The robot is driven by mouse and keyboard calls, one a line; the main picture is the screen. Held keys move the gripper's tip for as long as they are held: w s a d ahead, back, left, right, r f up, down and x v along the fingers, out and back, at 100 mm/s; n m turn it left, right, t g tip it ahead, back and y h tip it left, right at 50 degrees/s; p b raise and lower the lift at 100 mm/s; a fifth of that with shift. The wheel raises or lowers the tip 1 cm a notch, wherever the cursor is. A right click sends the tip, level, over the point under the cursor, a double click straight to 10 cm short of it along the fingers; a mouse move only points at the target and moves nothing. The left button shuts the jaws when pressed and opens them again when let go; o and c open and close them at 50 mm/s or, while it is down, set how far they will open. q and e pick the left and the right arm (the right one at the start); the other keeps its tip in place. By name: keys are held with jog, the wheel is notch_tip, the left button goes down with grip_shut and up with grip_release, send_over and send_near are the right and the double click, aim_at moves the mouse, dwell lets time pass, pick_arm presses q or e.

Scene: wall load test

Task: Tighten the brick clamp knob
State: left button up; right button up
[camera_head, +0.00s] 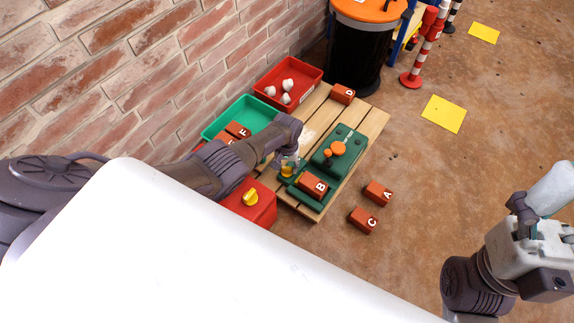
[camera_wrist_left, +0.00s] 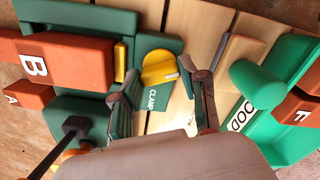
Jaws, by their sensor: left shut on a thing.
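The yellow clamp knob (camera_wrist_left: 158,67) shows in the left wrist view beside a green label reading CLAMP (camera_wrist_left: 154,97). My left gripper (camera_wrist_left: 160,78) has its two fingers on either side of the knob and is shut on it. In the head view the left gripper (camera_head: 287,161) reaches down to the knob (camera_head: 287,171), which it partly hides. Brick B (camera_head: 313,185) lies in the green clamp fixture (camera_head: 299,198) next to the knob; brick B also shows in the left wrist view (camera_wrist_left: 65,62).
A green block with an orange knob (camera_head: 338,148) stands behind brick B on the wooden pallet (camera_head: 369,120). Bricks A (camera_head: 378,193) and C (camera_head: 363,220) lie on the floor. A red box with another yellow knob (camera_head: 250,197), green bin (camera_head: 246,108) and red bin (camera_head: 287,72) flank the pallet.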

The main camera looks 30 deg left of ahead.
aim_at(287, 168)
pick_arm(q)
jog(key=m, duration=0.5)
jog(key=shift+m, duration=0.3)
dwell(0.4)
jog(key=o, duration=1.1)
jog(key=shift+o, duration=0.2)
jog(key=shift+r, duration=0.1)
notch_tip(287, 168, up, 12)
